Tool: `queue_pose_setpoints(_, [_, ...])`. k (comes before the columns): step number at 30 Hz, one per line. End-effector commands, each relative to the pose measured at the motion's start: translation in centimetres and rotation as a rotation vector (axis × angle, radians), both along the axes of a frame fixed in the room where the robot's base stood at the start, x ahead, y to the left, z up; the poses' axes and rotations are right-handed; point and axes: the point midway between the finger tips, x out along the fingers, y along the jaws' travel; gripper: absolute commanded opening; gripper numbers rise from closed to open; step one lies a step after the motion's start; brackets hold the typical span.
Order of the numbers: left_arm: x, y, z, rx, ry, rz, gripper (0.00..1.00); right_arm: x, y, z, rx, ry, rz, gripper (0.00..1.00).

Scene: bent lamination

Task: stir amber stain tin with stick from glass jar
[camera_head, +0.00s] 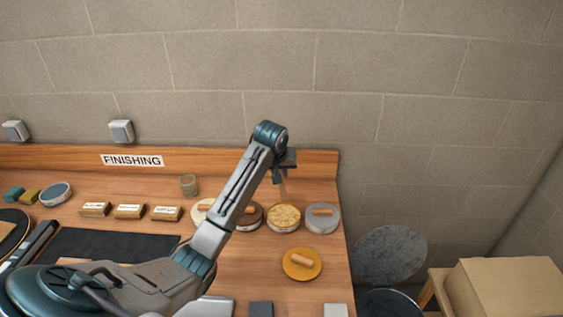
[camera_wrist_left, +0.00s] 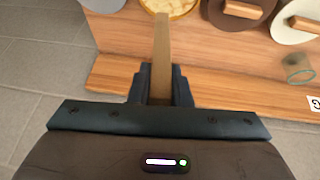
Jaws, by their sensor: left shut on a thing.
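My left gripper (camera_head: 282,170) is shut on a flat wooden stick (camera_head: 284,190), which points down toward the open amber tin (camera_head: 284,218). The stick's end overlaps the tin's back rim in the head view; I cannot tell whether it touches the contents. In the left wrist view the stick (camera_wrist_left: 161,55) stands out between the fingers of the gripper (camera_wrist_left: 160,82), its end against the amber tin (camera_wrist_left: 180,7). The glass jar (camera_head: 188,186) looks empty; it also shows in the left wrist view (camera_wrist_left: 299,68). The right gripper is not in view.
Lidded tins flank the amber one: grey (camera_head: 324,226) to the right, brown (camera_head: 252,222) and white (camera_head: 199,215) to the left, partly behind my arm. An amber lid (camera_head: 302,273) lies in front. A wooden back rail (camera_head: 220,160) runs behind the jar.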

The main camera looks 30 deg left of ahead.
Motion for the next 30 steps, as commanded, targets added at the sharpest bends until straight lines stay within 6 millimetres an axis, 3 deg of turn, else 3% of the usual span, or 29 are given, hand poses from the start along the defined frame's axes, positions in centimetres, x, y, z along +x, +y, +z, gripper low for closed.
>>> queue_pose_setpoints(13, [-0.2,-0.1,-2.6,-0.002,-0.001,0.001,0.00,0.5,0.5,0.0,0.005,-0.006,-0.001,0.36])
queue_pose_setpoints(30, [-0.2,-0.1,-7.2,-0.001,0.000,0.002,0.00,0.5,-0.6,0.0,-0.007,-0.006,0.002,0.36])
